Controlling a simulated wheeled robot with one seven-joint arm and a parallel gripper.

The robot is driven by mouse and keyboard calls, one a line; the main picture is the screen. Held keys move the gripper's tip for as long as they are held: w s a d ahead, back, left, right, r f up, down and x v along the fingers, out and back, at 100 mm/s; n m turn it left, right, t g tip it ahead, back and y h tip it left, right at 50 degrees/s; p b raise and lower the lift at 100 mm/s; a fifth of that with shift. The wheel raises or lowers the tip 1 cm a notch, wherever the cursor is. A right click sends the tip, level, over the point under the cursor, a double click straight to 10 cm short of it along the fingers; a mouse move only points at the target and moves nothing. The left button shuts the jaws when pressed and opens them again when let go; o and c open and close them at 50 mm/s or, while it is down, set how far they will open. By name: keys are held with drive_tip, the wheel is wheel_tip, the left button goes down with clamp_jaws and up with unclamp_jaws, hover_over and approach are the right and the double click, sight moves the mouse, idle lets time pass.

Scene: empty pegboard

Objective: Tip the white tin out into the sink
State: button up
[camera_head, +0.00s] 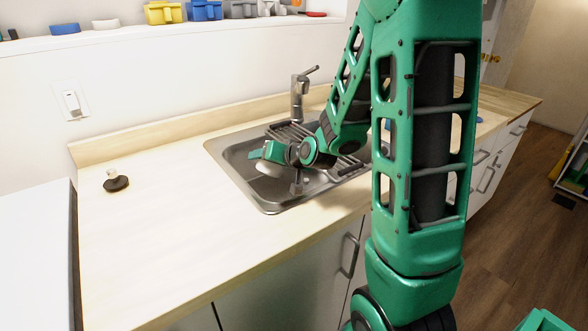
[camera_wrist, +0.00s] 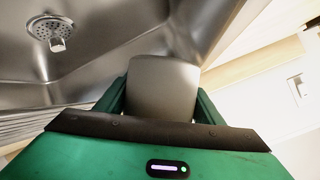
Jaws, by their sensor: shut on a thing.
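The white tin (camera_head: 269,169) is in my gripper (camera_head: 262,152), low over the left part of the metal sink (camera_head: 228,160). In the wrist view the tin (camera_wrist: 162,90) shows as a smooth pale-grey body between the two green fingers of my gripper (camera_wrist: 162,100), which are shut on it. The gripper hides part of the tin in the head view. The tin looks tilted, but I cannot see its opening or contents. The drain (camera_wrist: 45,27) shows in the wrist view, with a small metal piece (camera_wrist: 58,45) on it.
A tap (camera_head: 299,95) stands behind the sink. A metal rack (camera_head: 290,131) lies across the sink's right part. A small dark-based object (camera_head: 115,181) stands on the otherwise clear counter (camera_head: 160,230) at left. Coloured bins (camera_head: 163,13) stand on the ledge above.

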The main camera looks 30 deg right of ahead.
drive_tip(key=shift+a+r, duration=0.2)
drive_tip(key=shift+a, duration=0.1)
drive_tip(key=shift+s+a+f+n+h+b, duration=0.1)
drive_tip(key=shift+a+f+n+h+b, duration=0.25)
drive_tip(key=shift+n+h, duration=0.25)
drive_tip(key=shift+a+r+n+t+h+b, duration=0.25)
drive_tip(key=shift+r+n+h, duration=0.1)
drive_tip(key=shift+r, duration=0.25)
drive_tip(key=shift+a+r+n+t+h+b, duration=0.15)
drive_tip(key=shift+a+r+n+h, duration=0.15)
drive_tip(key=shift+r, duration=0.25)
drive_tip(key=shift+s+a+r+n+h+b, duration=0.1)
drive_tip(key=shift+a+r+n+h+b, duration=0.15)
drive_tip(key=shift+n+h+b, duration=0.25)
drive_tip(key=shift+r+t, duration=0.15)
drive_tip(key=shift+t, duration=0.15)
